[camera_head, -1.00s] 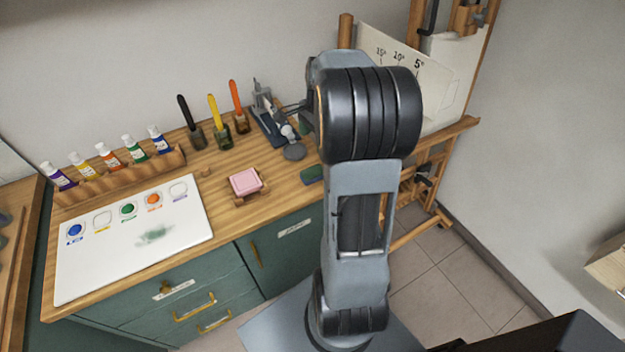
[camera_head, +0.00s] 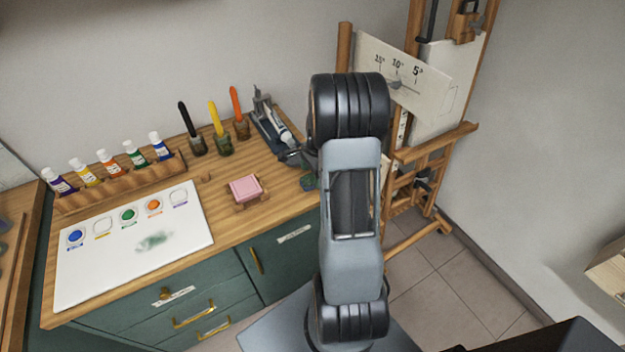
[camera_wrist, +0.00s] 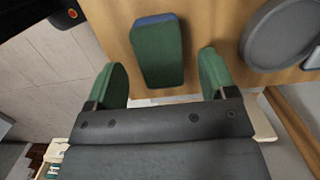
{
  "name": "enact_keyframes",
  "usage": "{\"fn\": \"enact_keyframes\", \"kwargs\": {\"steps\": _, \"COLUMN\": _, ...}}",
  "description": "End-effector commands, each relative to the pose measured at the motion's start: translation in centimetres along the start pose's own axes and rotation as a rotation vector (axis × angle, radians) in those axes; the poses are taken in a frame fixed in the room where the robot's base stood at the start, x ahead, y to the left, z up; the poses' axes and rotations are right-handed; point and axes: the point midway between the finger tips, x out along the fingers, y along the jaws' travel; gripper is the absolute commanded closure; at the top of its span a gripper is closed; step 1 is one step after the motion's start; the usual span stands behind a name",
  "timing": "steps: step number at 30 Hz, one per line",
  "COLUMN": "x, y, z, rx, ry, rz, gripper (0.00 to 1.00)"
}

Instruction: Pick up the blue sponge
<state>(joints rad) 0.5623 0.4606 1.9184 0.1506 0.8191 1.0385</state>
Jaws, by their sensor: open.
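In the wrist view, a block with a dark green face and a blue strip along its far edge (camera_wrist: 160,55) lies on the wooden counter. It is the only sponge-like thing there with blue on it. My gripper (camera_wrist: 163,78) is open, with one green-padded finger on each side of the block and a gap on both sides. The block sits between and slightly beyond the fingertips; I see no contact. In the head view my arm hides most of the gripper, and only a small green patch (camera_head: 308,183) shows beside it, sponge or fingertip.
A pink block (camera_head: 245,189) rests on a small wooden stand to the left. A grey disc (camera_wrist: 283,35) lies right of the block. Brush jars (camera_head: 222,144), paint tubes (camera_head: 110,162) and a white palette (camera_head: 190,230) stand farther left. An easel (camera_head: 440,150) is at right.

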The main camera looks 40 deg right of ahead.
Motion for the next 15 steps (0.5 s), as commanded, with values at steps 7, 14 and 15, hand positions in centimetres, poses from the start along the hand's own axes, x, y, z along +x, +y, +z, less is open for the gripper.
{"fn": "enact_keyframes", "kwargs": {"steps": 7, "x": 2.3, "y": 0.0, "z": 0.0, "rx": -0.001, "ry": 0.000, "rz": 0.001, "gripper": 0.22}}
{"fn": "enact_keyframes", "kwargs": {"steps": 14, "x": 2.4, "y": -0.1, "z": 0.0, "rx": -0.001, "ry": 0.000, "rz": -0.001, "gripper": 0.22}}
{"fn": "enact_keyframes", "kwargs": {"steps": 15, "x": 2.4, "y": 0.0, "z": 0.0, "rx": -0.001, "ry": 0.000, "rz": -0.001, "gripper": 0.22}}
